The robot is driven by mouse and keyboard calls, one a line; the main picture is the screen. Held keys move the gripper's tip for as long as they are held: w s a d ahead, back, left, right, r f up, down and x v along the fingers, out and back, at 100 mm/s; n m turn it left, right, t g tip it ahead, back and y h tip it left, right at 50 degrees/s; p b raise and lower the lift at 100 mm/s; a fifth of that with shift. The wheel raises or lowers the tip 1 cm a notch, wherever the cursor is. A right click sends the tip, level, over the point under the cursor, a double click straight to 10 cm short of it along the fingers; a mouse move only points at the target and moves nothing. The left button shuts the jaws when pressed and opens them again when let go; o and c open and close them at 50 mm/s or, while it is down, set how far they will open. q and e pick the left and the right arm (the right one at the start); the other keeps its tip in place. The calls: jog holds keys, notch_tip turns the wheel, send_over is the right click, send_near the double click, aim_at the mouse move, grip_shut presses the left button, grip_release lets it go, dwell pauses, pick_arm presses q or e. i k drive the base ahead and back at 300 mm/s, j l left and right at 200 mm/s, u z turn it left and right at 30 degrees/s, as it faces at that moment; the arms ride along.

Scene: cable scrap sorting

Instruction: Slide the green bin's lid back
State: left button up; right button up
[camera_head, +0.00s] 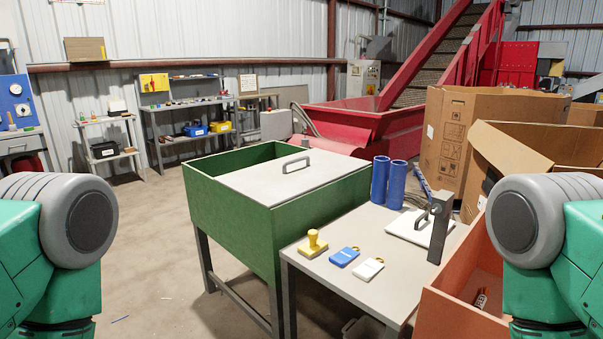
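The green bin (235,213) stands on dark legs in the middle of the view. Its light grey lid (265,182) lies over the right and front part of the top. The lid has a dark loop handle (296,163) on it. A gap at the back left shows the bin's green inner wall (243,157). The bin's floor and any contents are hidden. My two green and grey arms show only at the left and right picture edges, away from the bin. Neither gripper is in view.
A grey table (378,290) adjoins the bin's right side. An orange bin (450,312) and cardboard boxes (470,125) stand at right.

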aim_at(271, 183)
jog(key=z, duration=0.5)
jog(key=i+j+z, duration=0.2)
jog(key=z, duration=0.3)
jog(key=i+j+z, duration=0.25)
jog(key=z, duration=0.2)
jog(key=i+j+z, duration=0.15)
jog(key=j+z, duration=0.35)
jog(key=l, duration=0.1)
